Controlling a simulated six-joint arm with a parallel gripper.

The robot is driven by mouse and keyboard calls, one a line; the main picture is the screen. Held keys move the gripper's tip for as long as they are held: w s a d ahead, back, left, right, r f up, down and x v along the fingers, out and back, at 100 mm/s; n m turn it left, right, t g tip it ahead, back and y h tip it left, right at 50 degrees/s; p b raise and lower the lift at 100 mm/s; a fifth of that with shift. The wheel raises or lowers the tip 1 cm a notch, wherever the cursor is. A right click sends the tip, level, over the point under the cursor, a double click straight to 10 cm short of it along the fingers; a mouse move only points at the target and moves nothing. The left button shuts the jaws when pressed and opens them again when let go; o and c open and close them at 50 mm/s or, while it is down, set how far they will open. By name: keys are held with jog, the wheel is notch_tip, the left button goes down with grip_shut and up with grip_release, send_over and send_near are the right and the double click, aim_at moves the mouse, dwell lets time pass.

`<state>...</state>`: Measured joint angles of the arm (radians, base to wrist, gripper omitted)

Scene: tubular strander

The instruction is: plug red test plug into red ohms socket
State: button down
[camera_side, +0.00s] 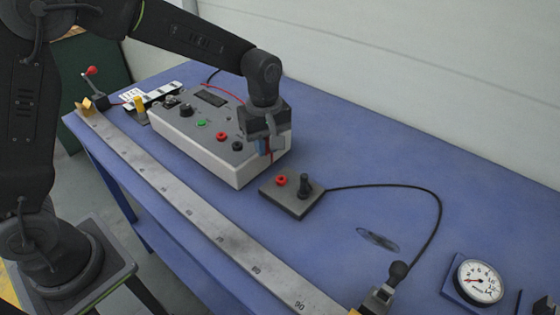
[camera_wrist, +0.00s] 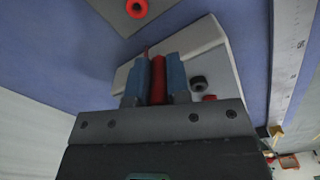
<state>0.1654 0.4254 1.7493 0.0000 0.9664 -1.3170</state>
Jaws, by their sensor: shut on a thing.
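My gripper (camera_side: 265,148) is shut on the red test plug, at the right end of the pale instrument box (camera_side: 234,166). In the wrist view the red plug (camera_wrist: 158,78) stands between the blue fingers of my gripper (camera_wrist: 158,80). On the box top are a red socket (camera_side: 221,136) and a black socket (camera_side: 238,146); in the wrist view, the black one (camera_wrist: 198,82) lies just right of the fingers and the red one (camera_wrist: 209,97) is partly hidden. Another red socket (camera_side: 281,181) is on a small grey plate (camera_side: 292,205). I cannot read which is ohms.
A black plug (camera_side: 304,186) stands in the small plate, its black cable (camera_side: 430,205) looping right. A long steel rule (camera_side: 190,202) runs along the table's front. A dial gauge (camera_side: 480,281) lies at lower right. The blue table (camera_side: 350,150) behind the plate is clear.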

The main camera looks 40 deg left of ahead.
jog(key=a+r, duration=0.1)
jog(key=a, duration=0.1)
jog(key=s+a+r, duration=0.1)
jog(key=a+r, duration=0.2)
jog(key=a, duration=0.2)
jog(key=shift+s+r, duration=0.15)
jog(key=shift+r, duration=0.05)
jog(key=w+a+r, duration=0.2)
jog(key=w+a, duration=0.4)
jog(key=w, duration=0.3)
jog(key=shift+w+a+r, duration=0.3)
jog(key=shift+w, duration=0.1)
jog(key=shift+f, duration=0.1)
jog(key=shift+f, duration=2.95)
jog(key=shift+f, duration=1)
jog(key=c, duration=1)
grip_release()
